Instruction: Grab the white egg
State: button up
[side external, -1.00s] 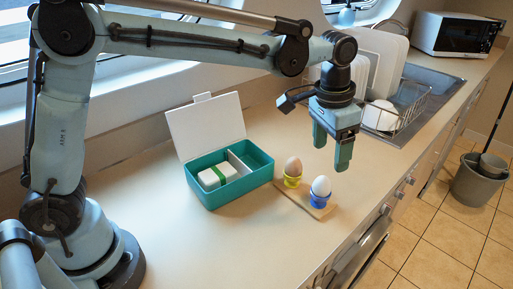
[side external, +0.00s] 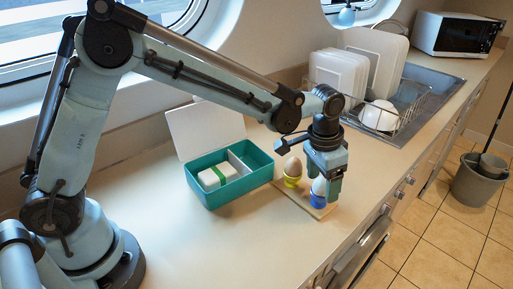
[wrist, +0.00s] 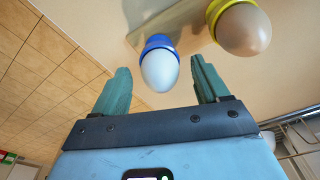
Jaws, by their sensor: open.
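The white egg (wrist: 159,72) stands in a blue egg cup (wrist: 158,42). In the side view the white egg (side external: 319,186) is partly hidden behind a finger of my gripper (side external: 323,186). In the wrist view the fingers of my gripper (wrist: 158,82) are apart, one on each side of the egg, with gaps between. My gripper is open and empty. A brown egg (side external: 293,166) stands in a yellow cup (side external: 292,181) beside it. Both cups are on a small wooden board (side external: 304,199).
A teal lunch box (side external: 226,196) with its white lid raised stands left of the eggs; a white block with a green band lies inside. A dish rack (side external: 408,112) with plates and a sink are behind. The counter's front edge is close to the board.

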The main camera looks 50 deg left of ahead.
jog(key=c, duration=0.7)
jog(key=shift+c, duration=0.3)
jog(key=shift+r, duration=0.1)
